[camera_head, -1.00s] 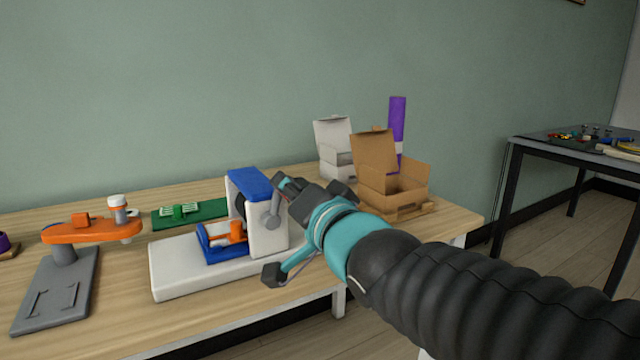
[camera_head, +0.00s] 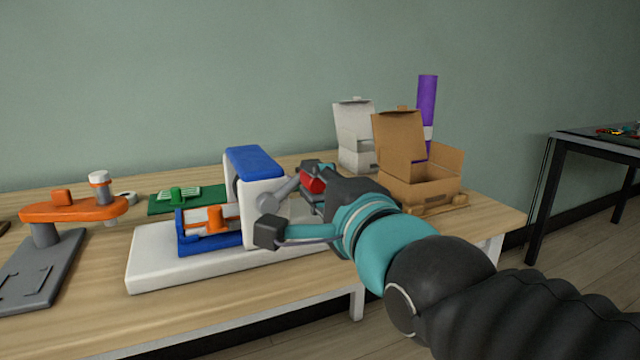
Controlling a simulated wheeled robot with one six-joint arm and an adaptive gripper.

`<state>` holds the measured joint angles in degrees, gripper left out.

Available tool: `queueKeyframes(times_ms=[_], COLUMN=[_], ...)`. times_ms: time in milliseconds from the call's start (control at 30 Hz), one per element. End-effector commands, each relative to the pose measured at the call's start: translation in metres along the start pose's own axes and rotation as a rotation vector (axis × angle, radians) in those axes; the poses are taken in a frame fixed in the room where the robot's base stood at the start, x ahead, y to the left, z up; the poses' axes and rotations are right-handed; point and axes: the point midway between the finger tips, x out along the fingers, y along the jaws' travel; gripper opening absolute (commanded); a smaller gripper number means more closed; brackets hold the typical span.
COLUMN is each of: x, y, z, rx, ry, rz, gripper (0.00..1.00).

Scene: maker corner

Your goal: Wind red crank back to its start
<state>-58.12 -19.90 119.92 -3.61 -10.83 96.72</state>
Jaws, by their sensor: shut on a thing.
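The crank has a red handle (camera_head: 313,182) at the end of a grey arm (camera_head: 280,193). It sits on the right side of a white machine with a blue top (camera_head: 255,162) and a long white base (camera_head: 150,262). My gripper (camera_head: 314,179) is shut on the red handle, which shows between its dark fingers. The crank arm slants up and to the right from its hub. My gripper and wrist hide part of the handle and the base's right end. A blue carriage with an orange part (camera_head: 216,219) sits on the base.
An open cardboard box (camera_head: 425,188), a white box (camera_head: 356,137) and a purple tube (camera_head: 427,100) stand behind my gripper. A green board (camera_head: 180,198) and an orange-armed grey stand (camera_head: 45,265) are to the left. Bare tabletop lies before the machine.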

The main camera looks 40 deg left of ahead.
Motion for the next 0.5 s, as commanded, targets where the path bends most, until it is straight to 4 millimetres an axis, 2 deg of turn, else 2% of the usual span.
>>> queueKeyframes(times_ms=[33, 500], x=[-0.0001, -0.0011], y=[0.0046, 0.0064], z=[0.0010, -0.0013], rx=[0.012, 0.041], ry=[-0.002, 0.004], rz=[0.006, 0.009], gripper=[0.00, 0.00])
